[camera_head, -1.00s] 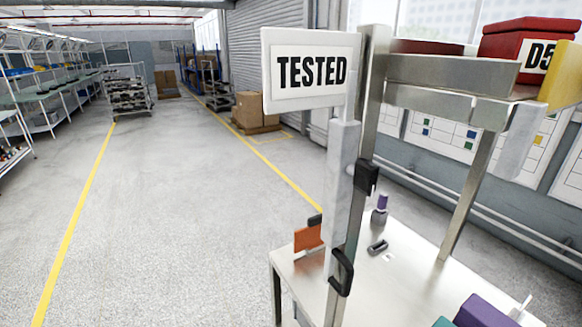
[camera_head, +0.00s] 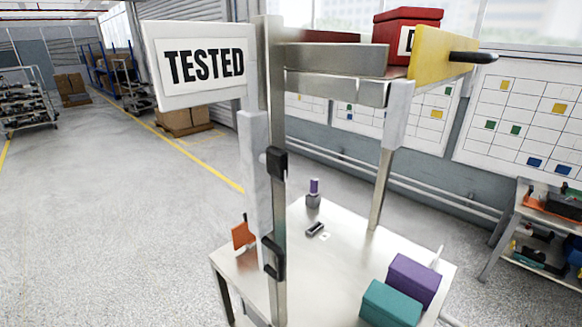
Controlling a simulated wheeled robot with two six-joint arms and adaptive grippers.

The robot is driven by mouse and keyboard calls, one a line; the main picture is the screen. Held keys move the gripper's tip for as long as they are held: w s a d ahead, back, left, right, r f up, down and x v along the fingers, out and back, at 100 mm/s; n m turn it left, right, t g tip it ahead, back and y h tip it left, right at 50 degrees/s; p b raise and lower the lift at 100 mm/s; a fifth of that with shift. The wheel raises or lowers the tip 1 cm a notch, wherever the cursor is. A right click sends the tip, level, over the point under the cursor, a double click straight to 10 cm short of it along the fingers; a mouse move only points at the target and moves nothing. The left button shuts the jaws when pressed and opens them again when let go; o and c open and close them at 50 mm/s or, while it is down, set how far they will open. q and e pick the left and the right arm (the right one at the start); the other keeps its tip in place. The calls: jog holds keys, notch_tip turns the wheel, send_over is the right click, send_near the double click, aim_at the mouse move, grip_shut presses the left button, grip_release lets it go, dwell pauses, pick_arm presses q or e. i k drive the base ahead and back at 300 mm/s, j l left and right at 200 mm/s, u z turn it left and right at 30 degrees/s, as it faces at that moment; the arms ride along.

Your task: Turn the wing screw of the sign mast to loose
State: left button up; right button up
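A white sign reading TESTED (camera_head: 204,66) is fixed near the top of an upright metal mast (camera_head: 278,215), left of the picture's middle. A pale grey strip (camera_head: 253,170) runs down the mast's left side below the sign. A small black fitting (camera_head: 277,162) sits on the mast at mid-height, and a black handle-like bracket (camera_head: 272,258) sits lower. I cannot tell which part, if any, is the wing screw or how it is turned. Neither of my grippers is in view.
A metal table (camera_head: 340,265) bears a teal box (camera_head: 391,304), a purple box (camera_head: 413,280) and small parts. Overhead is a shelf with a red box (camera_head: 408,35) and a yellow panel (camera_head: 442,53). Open floor (camera_head: 110,230) lies left. A tool shelf (camera_head: 520,222) stands right.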

aim_at(275, 159)
jog(key=l+z, duration=0.15)
jog(key=z, duration=0.2)
jog(key=k+l+z, duration=0.1)
jog(key=z, duration=0.2)
jog(key=l+z, duration=0.35)
jog(key=j+u, duration=0.2)
jog(key=u, duration=0.15)
jog(key=j+u, duration=0.3)
jog(key=i+j+u, duration=0.1)
jog(key=u, duration=0.25)
jog(key=k+j, duration=0.15)
jog(key=j, duration=0.2)
jog(key=k+j, duration=0.2)
jog(key=j, duration=0.2)
jog(key=k+j+u, duration=0.1)
jog(key=j, duration=0.25)
jog(key=k+j, duration=0.2)
jog(key=j, duration=0.2)
jog(key=k+j, duration=0.2)
jog(key=j, duration=0.2)
jog(key=u, duration=0.05)
